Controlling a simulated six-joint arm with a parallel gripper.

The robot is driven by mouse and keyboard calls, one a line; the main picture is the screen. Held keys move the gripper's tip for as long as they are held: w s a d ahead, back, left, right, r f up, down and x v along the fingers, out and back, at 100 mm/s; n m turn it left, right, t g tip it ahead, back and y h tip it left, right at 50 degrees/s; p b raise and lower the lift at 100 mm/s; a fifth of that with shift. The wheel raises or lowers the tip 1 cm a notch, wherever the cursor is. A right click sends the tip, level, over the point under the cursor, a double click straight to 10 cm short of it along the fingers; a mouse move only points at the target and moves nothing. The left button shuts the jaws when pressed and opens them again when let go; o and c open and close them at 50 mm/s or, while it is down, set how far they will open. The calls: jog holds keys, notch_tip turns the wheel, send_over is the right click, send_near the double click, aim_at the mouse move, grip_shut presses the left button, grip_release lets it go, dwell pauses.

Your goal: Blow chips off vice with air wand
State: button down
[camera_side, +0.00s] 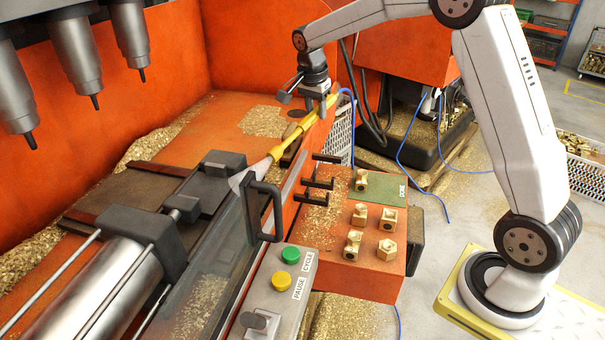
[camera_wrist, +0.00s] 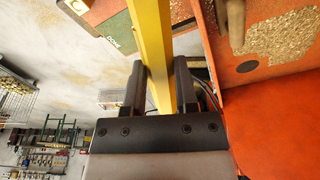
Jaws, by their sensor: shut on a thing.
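My gripper (camera_side: 322,108) is shut on the yellow air wand (camera_side: 298,130) above the machine bed. In the wrist view, my gripper's dark fingers (camera_wrist: 160,88) press on both sides of the wand's yellow body (camera_wrist: 150,40). The wand slants down and left. A pale cone, like an air jet, spreads from its tip toward the right side of the dark vice (camera_side: 222,164). A blue hose trails from the wand's upper end. Brass chips (camera_side: 264,121) lie on the orange bed behind the vice, and more chips (camera_side: 150,146) lie along the left. The vice's top shows few chips.
A black door handle (camera_side: 263,212) stands close below the wand tip. Drill spindles (camera_side: 128,38) hang at upper left. A button panel (camera_side: 280,282) is in front.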

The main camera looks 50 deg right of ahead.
aim_at(331, 107)
jog(key=d+f+n+y, duration=0.2)
jog(key=d+f+n, duration=0.1)
jog(key=d, duration=0.3)
jog(key=shift+d+f+n, duration=0.15)
jog(key=shift+n, duration=0.25)
